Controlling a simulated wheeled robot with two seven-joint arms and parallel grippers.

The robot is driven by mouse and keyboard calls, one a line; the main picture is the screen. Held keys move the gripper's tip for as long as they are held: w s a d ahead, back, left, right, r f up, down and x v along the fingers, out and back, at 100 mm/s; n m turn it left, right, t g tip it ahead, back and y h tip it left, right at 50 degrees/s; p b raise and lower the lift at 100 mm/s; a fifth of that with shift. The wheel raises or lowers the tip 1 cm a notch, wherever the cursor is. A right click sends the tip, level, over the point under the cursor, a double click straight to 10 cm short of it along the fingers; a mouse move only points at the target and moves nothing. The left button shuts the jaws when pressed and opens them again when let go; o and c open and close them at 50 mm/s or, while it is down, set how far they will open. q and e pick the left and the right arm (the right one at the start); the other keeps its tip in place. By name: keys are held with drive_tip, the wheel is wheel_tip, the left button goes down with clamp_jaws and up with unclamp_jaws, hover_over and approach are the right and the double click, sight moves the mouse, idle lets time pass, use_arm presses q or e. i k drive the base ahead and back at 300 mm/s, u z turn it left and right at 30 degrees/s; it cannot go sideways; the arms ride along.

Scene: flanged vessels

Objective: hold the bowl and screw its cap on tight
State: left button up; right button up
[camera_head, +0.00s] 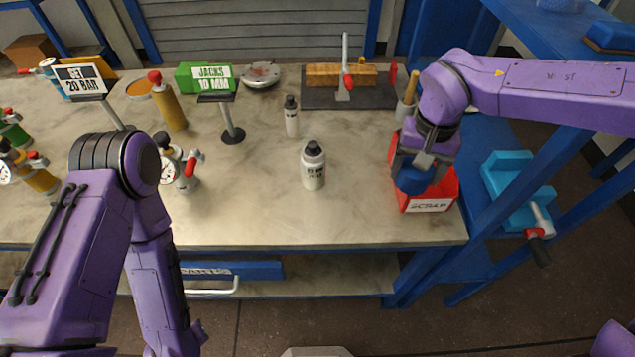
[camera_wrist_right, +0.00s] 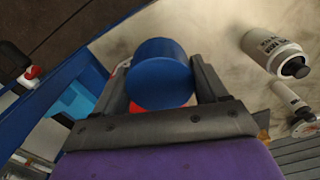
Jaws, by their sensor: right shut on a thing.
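My right gripper (camera_head: 418,168) is shut on a blue cylinder (camera_head: 411,183) and holds it over the red box marked SCRAP (camera_head: 430,205) at the table's right edge. In the right wrist view, the blue cylinder (camera_wrist_right: 160,75) sits between the two dark fingers, its round end facing the camera. I cannot tell if it is the bowl or the cap. A white bottle-shaped vessel with a dark top (camera_head: 313,168) stands upright mid-table, clear of both arms; it also shows in the right wrist view (camera_wrist_right: 270,50). My left arm hangs at the left front; its fingers are not visible.
A smaller white bottle (camera_head: 291,116) stands behind the vessel. A dark plate (camera_head: 350,98) with an upright lever is at the back. Sign stands (camera_head: 232,130), a gauge fitting (camera_head: 182,170) and several cylinders crowd the left. The table's front middle is clear.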

sight(312, 169)
drive_tip(key=k, duration=0.3)
drive_tip(key=z, duration=1.95)
drive_tip(key=k, duration=1.1)
drive_tip(key=u, duration=1.35)
drive_tip(key=i, duration=0.5)
